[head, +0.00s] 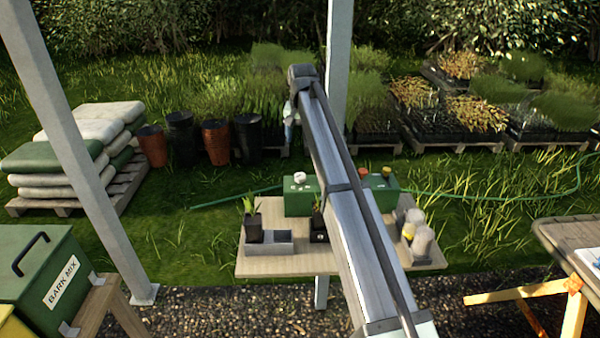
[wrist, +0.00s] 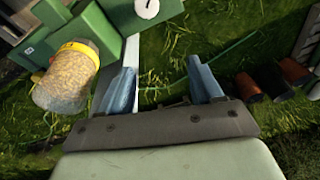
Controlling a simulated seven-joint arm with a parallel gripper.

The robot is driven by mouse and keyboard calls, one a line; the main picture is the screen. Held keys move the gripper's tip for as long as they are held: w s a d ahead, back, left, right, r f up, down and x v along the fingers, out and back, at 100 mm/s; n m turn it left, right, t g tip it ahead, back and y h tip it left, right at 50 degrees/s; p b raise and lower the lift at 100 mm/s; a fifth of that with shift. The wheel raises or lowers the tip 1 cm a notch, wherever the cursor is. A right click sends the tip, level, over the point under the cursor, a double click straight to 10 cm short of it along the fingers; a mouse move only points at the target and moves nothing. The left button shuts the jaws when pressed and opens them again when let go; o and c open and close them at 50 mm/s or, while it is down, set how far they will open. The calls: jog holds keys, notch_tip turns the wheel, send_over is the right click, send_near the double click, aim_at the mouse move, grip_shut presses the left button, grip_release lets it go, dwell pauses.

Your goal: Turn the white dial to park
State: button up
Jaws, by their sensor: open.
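The white dial (head: 299,177) sits on the left part of the green box (head: 298,202) at the back of the small table. The white dial also shows at the top edge of the wrist view (wrist: 147,10), with a small dark mark on it; its setting cannot be read. My gripper (wrist: 163,88) is open, its two bluish fingers apart with nothing between them. In the head view my gripper (head: 290,122) is beyond the box, partly hidden by my arm, and apart from the dial.
Red and yellow knobs (head: 386,170) are on the box's right part. A small potted plant (head: 253,228), a grey tray (head: 270,243) and several jars (head: 422,242) stand on the table (head: 290,269). A white post (head: 338,70) rises behind. My arm crosses the box's middle.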

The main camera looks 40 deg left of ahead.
aim_at(300, 175)
jog(key=shift+g+h, duration=0.8)
jog(key=shift+h, duration=0.1)
jog(key=f, duration=0.4)
jog(key=s+d+f, duration=0.1)
jog(key=f, duration=0.3)
jog(key=s+f, duration=0.1)
jog(key=f, duration=0.2)
jog(key=shift+s+d+f, duration=0.15)
jog(key=shift+d+f, duration=0.25)
jog(key=shift+c, duration=0.2)
